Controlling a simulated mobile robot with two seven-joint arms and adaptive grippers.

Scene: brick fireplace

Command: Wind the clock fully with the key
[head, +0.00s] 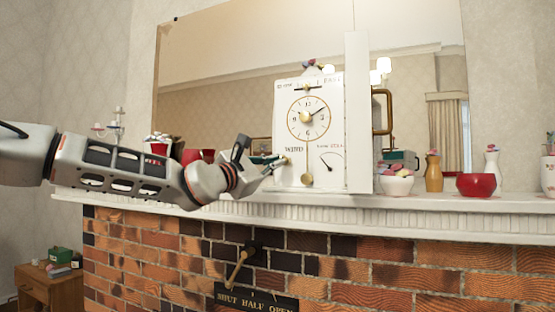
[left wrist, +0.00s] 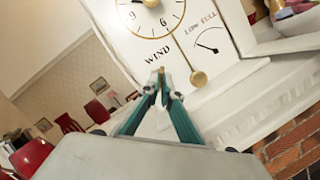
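The white clock (head: 309,125) stands upright on the mantel, its glazed door swung open at the right. It also shows in the left wrist view (left wrist: 150,22), with a dial, the word WIND, a brass pendulum and a gauge (head: 328,162). The gauge needle leans towards the LOW side. My left gripper (head: 277,161) is at the clock's lower left front, below WIND. Its teal fingers (left wrist: 161,84) are closed together on a small brass piece, apparently the key (left wrist: 161,70). Most of the key is hidden, and I cannot tell whether it sits in the clock. My right gripper is not in view.
A large mirror is behind. Below are bricks and a damper lever (head: 240,264) with a lettered plate (head: 256,299).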

